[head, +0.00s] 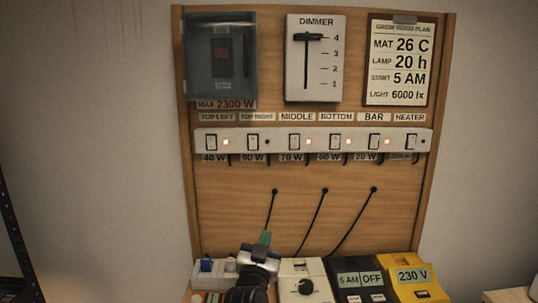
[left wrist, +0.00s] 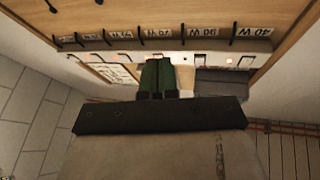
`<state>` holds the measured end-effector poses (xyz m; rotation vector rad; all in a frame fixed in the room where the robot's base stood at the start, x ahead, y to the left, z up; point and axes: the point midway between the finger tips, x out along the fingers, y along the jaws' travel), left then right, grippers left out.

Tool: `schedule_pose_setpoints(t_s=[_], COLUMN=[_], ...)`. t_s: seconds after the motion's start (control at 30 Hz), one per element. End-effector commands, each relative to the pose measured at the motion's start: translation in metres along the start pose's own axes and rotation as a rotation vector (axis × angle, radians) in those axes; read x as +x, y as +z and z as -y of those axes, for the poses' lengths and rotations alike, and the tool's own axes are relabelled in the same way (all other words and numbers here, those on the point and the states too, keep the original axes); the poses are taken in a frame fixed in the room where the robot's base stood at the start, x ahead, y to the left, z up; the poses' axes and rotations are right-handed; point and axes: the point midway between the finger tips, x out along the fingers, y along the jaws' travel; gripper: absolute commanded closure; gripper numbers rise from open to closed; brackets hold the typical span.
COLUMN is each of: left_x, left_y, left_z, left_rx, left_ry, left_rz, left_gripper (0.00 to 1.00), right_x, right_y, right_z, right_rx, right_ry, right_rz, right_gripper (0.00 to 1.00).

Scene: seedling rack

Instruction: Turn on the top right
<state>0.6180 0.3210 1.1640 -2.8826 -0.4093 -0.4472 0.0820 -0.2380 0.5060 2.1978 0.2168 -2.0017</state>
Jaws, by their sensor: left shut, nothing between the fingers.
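The top right switch (head: 253,141) is the second rocker on the white strip, above the "90 W" label. The small lamp (head: 268,142) beside it is dark. This switch (left wrist: 201,59) also shows upside down in the left wrist view. My left gripper (head: 264,239) is shut and empty, with green fingertips, below the strip and in front of the board's lower part. My right gripper is not in view.
The top left lamp (head: 226,142) and those for middle, bottom and bar glow; the heater lamp (head: 422,142) is dark. A dimmer (head: 316,85) and a grey breaker box (head: 220,95) hang above. A timer (head: 361,279) and yellow meter (head: 413,279) stand below. Black cables cross the lower board.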

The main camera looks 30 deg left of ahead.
Motion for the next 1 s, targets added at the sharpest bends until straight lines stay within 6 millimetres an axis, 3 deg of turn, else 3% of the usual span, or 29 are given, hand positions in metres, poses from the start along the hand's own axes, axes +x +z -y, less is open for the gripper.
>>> schedule_pose_setpoints(t_s=[0.03,0.1,0.2,0.3,0.77,1.0], left_x=[0.012,0.022,0.027,0.029,0.033,0.068], left_y=[-0.03,-0.061,-0.093,-0.108,-0.114,-0.129], left_z=[0.015,0.035,0.056,0.067,0.071,0.082], left_rx=[-0.009,-0.011,-0.015,-0.017,-0.015,-0.014], left_ry=[-0.063,-0.142,-0.227,-0.274,-0.286,-0.286], left_rz=[-0.082,-0.172,-0.259,-0.302,-0.313,-0.314], left_gripper=[1.0,1.0,1.0,1.0,1.0,1.0], right_x=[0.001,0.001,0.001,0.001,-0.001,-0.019], right_y=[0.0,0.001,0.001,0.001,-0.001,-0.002], right_z=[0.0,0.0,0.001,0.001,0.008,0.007], right_rx=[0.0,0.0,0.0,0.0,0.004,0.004], right_ry=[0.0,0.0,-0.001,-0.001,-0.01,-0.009], right_rz=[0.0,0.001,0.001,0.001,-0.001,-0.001], right_gripper=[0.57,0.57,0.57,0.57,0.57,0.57])
